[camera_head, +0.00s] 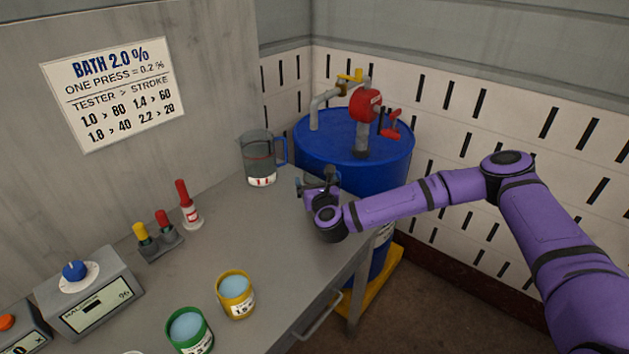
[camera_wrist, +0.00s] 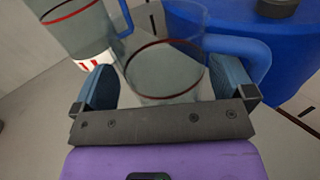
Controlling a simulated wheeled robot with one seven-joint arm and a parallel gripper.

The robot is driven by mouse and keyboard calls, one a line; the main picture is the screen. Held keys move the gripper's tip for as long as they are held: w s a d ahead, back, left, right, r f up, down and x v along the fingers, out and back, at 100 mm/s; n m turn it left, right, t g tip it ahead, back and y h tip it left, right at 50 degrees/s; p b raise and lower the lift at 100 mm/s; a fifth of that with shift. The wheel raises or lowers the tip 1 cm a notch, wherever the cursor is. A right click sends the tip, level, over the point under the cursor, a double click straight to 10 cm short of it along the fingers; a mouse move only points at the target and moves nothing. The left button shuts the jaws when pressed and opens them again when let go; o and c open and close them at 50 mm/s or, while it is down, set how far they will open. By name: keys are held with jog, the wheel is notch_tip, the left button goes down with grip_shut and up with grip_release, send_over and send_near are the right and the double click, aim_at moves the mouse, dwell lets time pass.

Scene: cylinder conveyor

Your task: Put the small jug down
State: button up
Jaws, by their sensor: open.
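The small jug (camera_wrist: 165,72) is clear, with a dark red ring and a blue handle on its right. In the wrist view it is upright between the two blue fingers of my gripper (camera_wrist: 167,84), which are open on either side of it. Its base is hidden, so its contact with the bench is not clear. In the head view my gripper (camera_head: 321,184) is over the bench's far right corner and mostly hides the jug.
A larger jug (camera_head: 258,160) with a red-marked label stands to the left on the grey bench (camera_head: 270,235). A blue drum (camera_head: 352,150) with a red pump is behind. Yellow (camera_head: 236,296) and green (camera_head: 189,331) cups stand near the front. The bench middle is clear.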

jog(key=v, duration=1)
jog(key=shift+s, duration=0.4)
jog(key=shift+r, duration=0.1)
jog(key=s+d+r+n+g+h, duration=0.1)
jog(key=s+d+r+n+g, duration=0.35)
jog(key=d+r+n, duration=0.8)
jog(key=s+d+r+n+g+h, duration=0.2)
jog(key=s+d+r+n+g, duration=0.3)
jog(key=r+n, duration=0.85)
jog(key=s+d+r+n+g, duration=0.1)
jog(key=s+d+r+n, duration=0.2)
jog(key=s, duration=0.8)
jog(key=s+d+r+n+g+h, duration=0.1)
jog(key=s+d+r+n, duration=0.3)
jog(key=s+d+r, duration=0.4)
jog(key=s, duration=0.4)
jog(key=shift+s+d+g+h, duration=0.3)
jog(key=shift+d+g, duration=0.05)
